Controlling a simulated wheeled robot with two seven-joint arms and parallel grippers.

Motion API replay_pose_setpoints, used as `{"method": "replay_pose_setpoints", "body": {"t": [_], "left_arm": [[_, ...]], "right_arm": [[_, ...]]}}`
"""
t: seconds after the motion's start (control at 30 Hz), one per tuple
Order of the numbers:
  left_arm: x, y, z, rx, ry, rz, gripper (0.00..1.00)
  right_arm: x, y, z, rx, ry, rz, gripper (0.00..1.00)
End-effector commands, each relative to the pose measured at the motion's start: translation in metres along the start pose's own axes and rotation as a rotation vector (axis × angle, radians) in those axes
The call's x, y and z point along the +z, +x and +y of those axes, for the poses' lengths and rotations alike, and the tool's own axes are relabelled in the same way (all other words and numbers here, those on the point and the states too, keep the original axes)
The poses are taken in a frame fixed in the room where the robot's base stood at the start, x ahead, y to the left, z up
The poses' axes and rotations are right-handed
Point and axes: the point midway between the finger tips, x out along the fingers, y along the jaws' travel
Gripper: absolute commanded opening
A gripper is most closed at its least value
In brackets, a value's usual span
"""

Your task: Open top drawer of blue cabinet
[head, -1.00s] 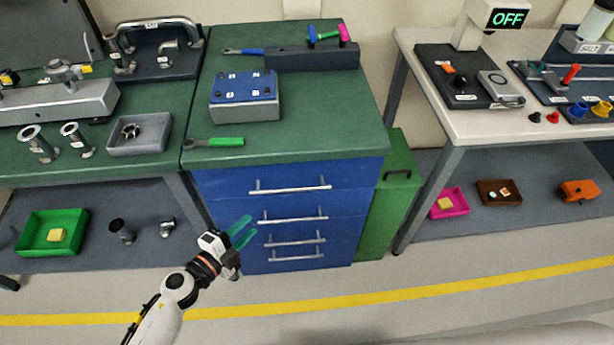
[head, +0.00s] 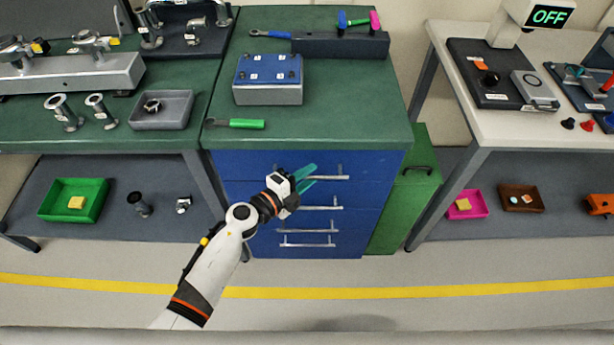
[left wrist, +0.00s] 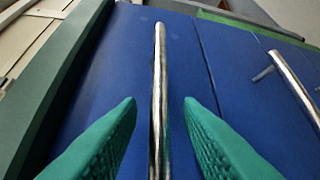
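The blue cabinet (head: 235,191) stands under the green worktop, with several drawers, each with a silver bar handle. The top drawer (head: 376,162) looks shut. Its handle (head: 328,178) is partly hidden by my left gripper (head: 310,178) in the head view. In the left wrist view, the top drawer's handle (left wrist: 159,80) runs between the two green fingers of my left gripper (left wrist: 160,115). The fingers are apart, with a gap on each side of the bar. My right gripper is not in view.
A green bin (head: 408,200) stands right of the cabinet. A green-handled tool (head: 240,124) and a blue-topped box (head: 267,78) lie on the worktop above. The floor in front, with a yellow line (head: 400,292), is clear.

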Motion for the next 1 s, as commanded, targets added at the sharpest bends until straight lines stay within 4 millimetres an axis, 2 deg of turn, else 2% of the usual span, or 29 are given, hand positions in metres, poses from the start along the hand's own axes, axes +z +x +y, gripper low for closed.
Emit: {"method": "replay_pose_setpoints", "body": {"t": [0.3,0.5,0.83,1.0], "left_arm": [[0.0,0.003,0.0,0.0,0.001,0.0,0.32],[0.0,0.003,0.0,0.0,0.0,0.0,0.0],[0.001,0.003,0.0,0.0,0.0,0.0,0.0],[0.012,0.004,-0.001,-0.002,0.0,-0.002,0.0]], "right_arm": [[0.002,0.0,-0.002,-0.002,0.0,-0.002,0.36],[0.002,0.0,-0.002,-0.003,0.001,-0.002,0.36],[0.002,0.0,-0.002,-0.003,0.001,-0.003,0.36],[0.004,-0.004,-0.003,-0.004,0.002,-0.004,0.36]]}}
